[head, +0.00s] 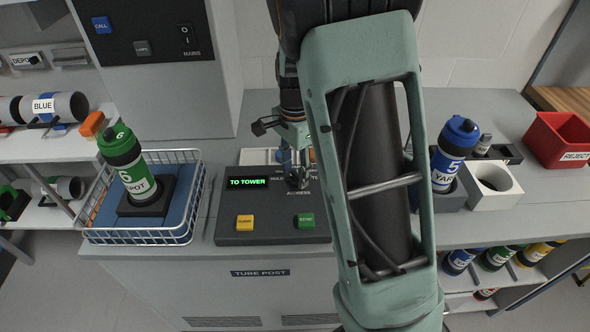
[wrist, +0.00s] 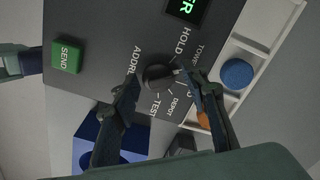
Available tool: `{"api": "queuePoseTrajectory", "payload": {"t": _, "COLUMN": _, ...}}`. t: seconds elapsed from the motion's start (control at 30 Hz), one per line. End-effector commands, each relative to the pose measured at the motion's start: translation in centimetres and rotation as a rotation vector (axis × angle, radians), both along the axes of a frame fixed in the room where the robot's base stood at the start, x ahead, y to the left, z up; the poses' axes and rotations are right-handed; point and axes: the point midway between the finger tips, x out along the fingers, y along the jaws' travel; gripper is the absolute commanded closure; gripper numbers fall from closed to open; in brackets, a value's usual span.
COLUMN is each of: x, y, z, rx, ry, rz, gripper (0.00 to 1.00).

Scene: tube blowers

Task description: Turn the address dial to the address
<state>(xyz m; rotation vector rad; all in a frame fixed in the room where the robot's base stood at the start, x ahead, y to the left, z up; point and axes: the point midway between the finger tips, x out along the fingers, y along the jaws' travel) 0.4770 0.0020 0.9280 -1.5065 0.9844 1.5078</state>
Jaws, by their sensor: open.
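The address dial (wrist: 157,77) is a dark round knob on the dark control panel (head: 232,229). In the wrist view, printed labels HOLD, TOWER, DEPOT and TEST stand around it; part of the label ring is hidden by a finger. The display (head: 248,182) reads "TO TOWER" in green. My gripper (wrist: 160,82) is open, with one finger on each side of the dial; I cannot tell whether they touch it. In the head view my gripper (head: 297,180) is over the panel's right part, and my arm hides much of that area.
A green carrier marked 6 DEPOT (head: 132,170) stands in a wire basket (head: 140,236) at left. A blue carrier marked 5 YARD (head: 450,155) stands at right. A yellow button (head: 245,222) and green SEND button (head: 306,220) lie in front of the dial. A red reject bin (head: 560,140) stands far right.

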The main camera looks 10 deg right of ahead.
Motion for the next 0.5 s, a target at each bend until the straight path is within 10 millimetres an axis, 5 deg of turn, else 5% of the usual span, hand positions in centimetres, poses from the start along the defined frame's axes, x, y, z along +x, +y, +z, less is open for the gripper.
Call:
{"api": "queuePoseTrajectory", "payload": {"t": 0.17, "x": 0.01, "y": 0.01, "z": 0.01, "rx": 0.0, "ry": 0.0, "rz": 0.0, "gripper": 0.59}}
{"api": "queuePoseTrajectory", "payload": {"t": 0.5, "x": 0.02, "y": 0.02, "z": 0.04, "rx": 0.0, "ry": -0.001, "rz": 0.001, "gripper": 0.95}}
